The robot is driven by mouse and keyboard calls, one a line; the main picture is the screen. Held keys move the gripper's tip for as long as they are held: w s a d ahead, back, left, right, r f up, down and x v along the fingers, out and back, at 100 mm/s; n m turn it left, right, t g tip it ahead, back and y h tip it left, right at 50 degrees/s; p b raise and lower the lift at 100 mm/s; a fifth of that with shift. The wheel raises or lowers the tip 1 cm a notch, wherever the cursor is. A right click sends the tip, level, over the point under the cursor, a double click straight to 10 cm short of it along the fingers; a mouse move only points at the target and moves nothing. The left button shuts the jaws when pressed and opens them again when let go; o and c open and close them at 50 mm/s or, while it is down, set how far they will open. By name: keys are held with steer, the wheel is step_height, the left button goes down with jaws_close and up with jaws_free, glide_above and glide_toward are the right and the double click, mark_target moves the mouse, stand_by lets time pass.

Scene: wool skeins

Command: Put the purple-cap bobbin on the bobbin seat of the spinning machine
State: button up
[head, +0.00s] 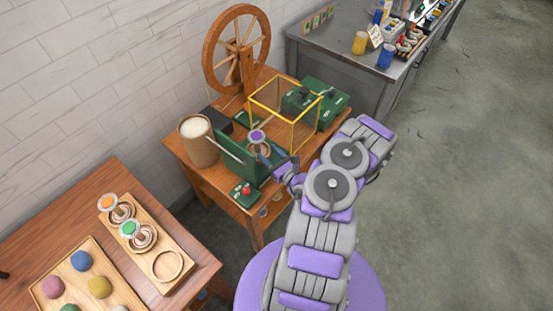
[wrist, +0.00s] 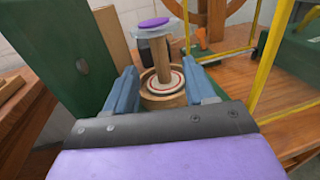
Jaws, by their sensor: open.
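The purple-cap bobbin (head: 257,136) is at the spinning machine, between a green panel (head: 238,152) and the yellow frame. In the wrist view its purple cap (wrist: 153,22) is on top of a wooden shaft. The shaft stands roughly upright, with its ringed base on a round wooden seat (wrist: 160,101). My gripper (head: 273,158) is beside the bobbin at the machine. In the wrist view my gripper (wrist: 161,70) is open, with one blue finger on each side of the bobbin's lower part. I cannot tell if either finger touches it.
The yellow frame (head: 284,112) stands close to the right of the bobbin. A red knob (head: 246,190) is at the front, a wool basket (head: 198,142) at left. A wooden rack (head: 147,243) holds orange-cap and green-cap bobbins, with one empty round place.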

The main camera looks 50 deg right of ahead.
steer(key=shift+s+a+p, duration=0.15)
steer(key=shift+s+p, duration=0.05)
steer(key=shift+s, duration=0.9)
steer(key=shift+s+a+p, duration=0.15)
steer(key=shift+s+p, duration=0.05)
steer(key=shift+s, duration=0.85)
